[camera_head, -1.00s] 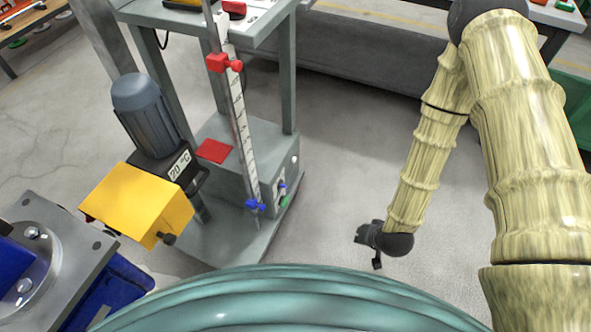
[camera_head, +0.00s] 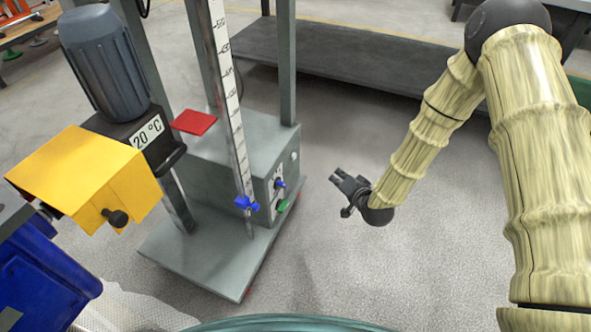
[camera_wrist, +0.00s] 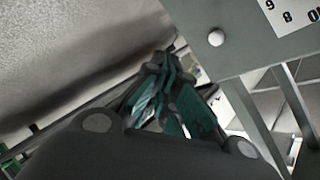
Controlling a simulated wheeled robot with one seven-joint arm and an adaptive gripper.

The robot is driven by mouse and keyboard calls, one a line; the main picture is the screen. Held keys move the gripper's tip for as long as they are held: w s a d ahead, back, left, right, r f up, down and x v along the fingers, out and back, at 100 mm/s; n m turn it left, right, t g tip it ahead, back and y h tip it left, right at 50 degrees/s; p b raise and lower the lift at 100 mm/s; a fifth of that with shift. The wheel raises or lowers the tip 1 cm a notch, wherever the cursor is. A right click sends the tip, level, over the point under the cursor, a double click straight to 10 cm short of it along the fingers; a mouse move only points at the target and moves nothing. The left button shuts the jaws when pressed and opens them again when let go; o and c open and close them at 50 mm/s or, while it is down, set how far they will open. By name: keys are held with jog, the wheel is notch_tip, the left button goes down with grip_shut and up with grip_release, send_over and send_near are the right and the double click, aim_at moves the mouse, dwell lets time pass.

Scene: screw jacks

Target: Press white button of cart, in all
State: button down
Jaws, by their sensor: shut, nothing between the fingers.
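The grey cart (camera_head: 205,262) stands left of centre in the head view, with a grey box (camera_head: 250,150) on its low base. A small round white button (camera_head: 294,156) sits on the box's right side, above a blue knob (camera_head: 280,184) and a green knob (camera_head: 283,206). A round white button (camera_wrist: 216,38) on a grey panel also shows in the wrist view, up and right of the fingertips. My gripper (camera_head: 338,180) is shut and empty, to the right of the box and apart from it. Its dark and teal fingers (camera_wrist: 166,78) show in the wrist view.
A ruled upright (camera_head: 228,95) with a blue clamp (camera_head: 247,203) rises from the cart. A motor (camera_head: 105,62) and yellow box (camera_head: 85,182) stand at left. A dark low shelf (camera_head: 320,62) lies behind. Floor between gripper and cart is clear.

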aim_at(294, 157)
jog(key=shift+m+t+y, duration=0.3)
jog(key=shift+t+y, duration=0.4)
jog(key=shift+t, duration=0.1)
jog(key=shift+w+a+b, duration=0.3)
jog(key=shift+w+b, duration=0.4)
jog(key=shift+w, duration=0.2)
jog(key=shift+w+a+b, duration=0.35)
jog(key=shift+w+b, duration=0.3)
jog(key=shift+w, duration=0.2)
jog(key=shift+w+a+b, duration=0.3)
jog(key=shift+w+b, duration=0.4)
jog(key=shift+w, duration=0.2)
jog(key=shift+a, duration=0.15)
jog(key=w+a+b, duration=0.1)
jog(key=w+a, duration=0.1)
jog(key=a, duration=0.6)
jog(key=shift+w, duration=0.35)
jog(key=shift+a, duration=0.1)
jog(key=shift+w+a, duration=0.15)
jog(key=shift+a, duration=0.2)
